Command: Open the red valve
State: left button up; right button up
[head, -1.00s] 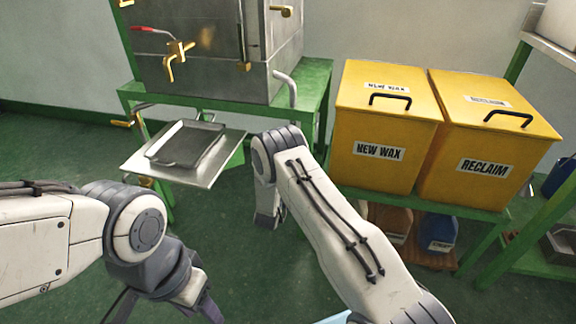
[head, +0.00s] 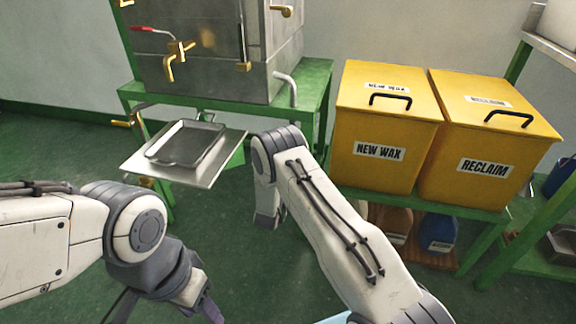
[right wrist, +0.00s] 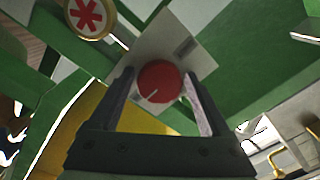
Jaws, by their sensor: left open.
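A lever with a red handle (head: 146,29) sits by the brass tap (head: 178,50) on the front of the grey metal tank, in the head view. In the right wrist view, a round red knob (right wrist: 158,82) with a white line is on a pale plate. My right gripper (right wrist: 158,76) is open, with its fingers apart on either side of the knob in the picture. Whether they touch it, I cannot tell. A disc with a red star mark (right wrist: 90,17) is at the upper left there. My left gripper (head: 168,308) is open and empty at the bottom, partly cut off.
A grey tray (head: 186,143) rests on a metal shelf below the tank (head: 205,75). Yellow NEW WAX (head: 385,125) and RECLAIM (head: 485,140) bins stand on a green bench to the right. Green floor is open between my arms and the tank stand.

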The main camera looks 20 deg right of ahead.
dwell(0.3)
jog(key=p+v, duration=0.3)
jog(key=v, duration=0.7)
jog(key=shift+s, duration=0.2)
jog(key=shift+a, duration=0.1)
